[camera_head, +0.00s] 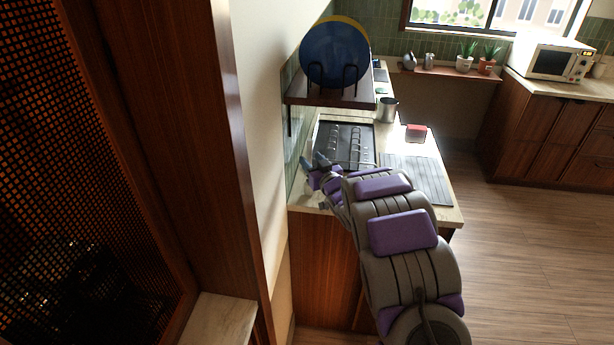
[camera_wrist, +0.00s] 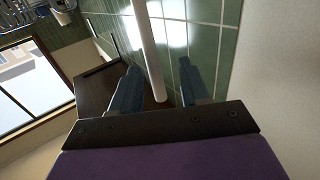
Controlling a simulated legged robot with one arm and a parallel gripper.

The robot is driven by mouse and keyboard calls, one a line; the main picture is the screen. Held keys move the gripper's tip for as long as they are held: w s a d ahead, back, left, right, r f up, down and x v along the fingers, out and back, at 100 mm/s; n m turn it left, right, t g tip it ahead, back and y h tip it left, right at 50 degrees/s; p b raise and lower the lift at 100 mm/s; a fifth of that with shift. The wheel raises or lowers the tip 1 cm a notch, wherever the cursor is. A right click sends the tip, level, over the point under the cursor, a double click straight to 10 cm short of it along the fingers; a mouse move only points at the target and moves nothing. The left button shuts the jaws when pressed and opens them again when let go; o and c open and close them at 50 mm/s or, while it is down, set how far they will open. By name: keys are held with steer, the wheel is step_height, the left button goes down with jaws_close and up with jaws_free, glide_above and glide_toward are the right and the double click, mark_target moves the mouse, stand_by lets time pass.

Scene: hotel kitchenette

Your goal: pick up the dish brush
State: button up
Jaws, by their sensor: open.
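My gripper (camera_head: 314,162) is at the near left end of the counter, close to the tiled wall. In the wrist view my gripper (camera_wrist: 158,64) has its two blue-grey fingers apart. A pale, slim rod (camera_wrist: 152,45) runs down from the top edge between the fingers, its rounded end low in the gap. It looks like the dish brush's handle, but no bristles show, so I cannot be sure. A gap shows on both sides of it at its lower end. I cannot make out a brush in the head view, where my arm covers part of the counter.
A dark dish rack (camera_head: 345,140) and a grey ribbed mat (camera_head: 425,180) lie on the counter. A metal pot (camera_head: 388,108) and a red-topped container (camera_head: 416,133) stand behind. A wall shelf (camera_head: 325,97) with a blue plate (camera_head: 335,52) hangs above. A tall wooden cabinet stands left.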

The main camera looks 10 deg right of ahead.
mark_target(311, 157)
steer(key=w, duration=0.2)
steer(key=w+b, duration=0.1)
steer(key=w, duration=0.1)
steer(key=shift+d+f, duration=0.15)
steer(key=shift+f, duration=0.2)
steer(key=shift+a, duration=0.5)
steer(key=shift+c, duration=1.2)
steer(key=shift+d, duration=0.3)
jaws_close()
